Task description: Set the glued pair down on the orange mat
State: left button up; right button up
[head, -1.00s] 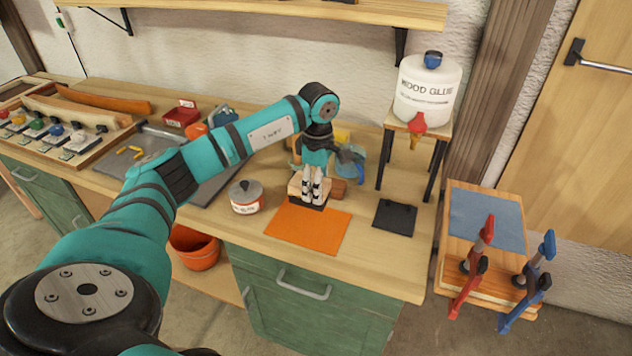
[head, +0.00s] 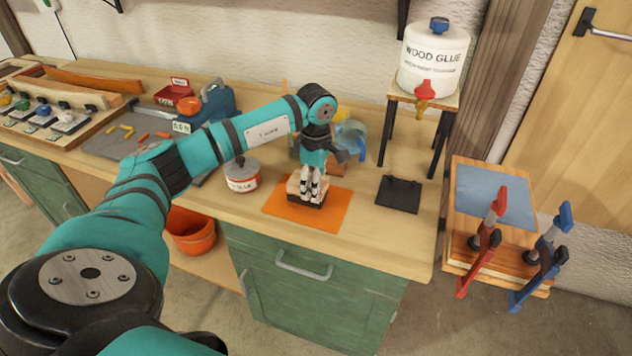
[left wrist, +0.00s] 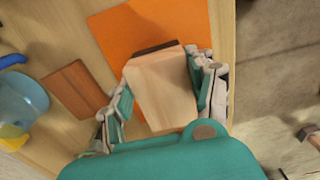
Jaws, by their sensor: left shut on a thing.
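The glued pair, a pale wood block (head: 294,187) with a dark layer under it, is held over the orange mat (head: 331,215). My left gripper (head: 313,195) points down and is shut on it. In the left wrist view the pale block (left wrist: 163,88) sits between the two fingers, with its dark edge (left wrist: 155,48) at the mat end. The orange mat (left wrist: 120,30) lies flat on the bench below. I cannot tell whether the pair touches the mat or hangs just above it. My right gripper is not in view.
A glue tin (head: 241,175) stands left of the mat, a black plate (head: 399,195) lies right of it. A reddish-brown block (left wrist: 75,90) and a blue jug (left wrist: 20,103) are close behind. The wood glue bottle (head: 433,60) stands on a stand. Clamps (head: 482,245) are at far right.

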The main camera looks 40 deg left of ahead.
pick_arm(q)
jog(key=shift+f, duration=0.15)
jog(key=shift+f+b, duration=0.5)
jog(key=o, duration=1.1)
jog(key=shift+o, duration=0.2)
jog(key=shift+r, duration=0.1)
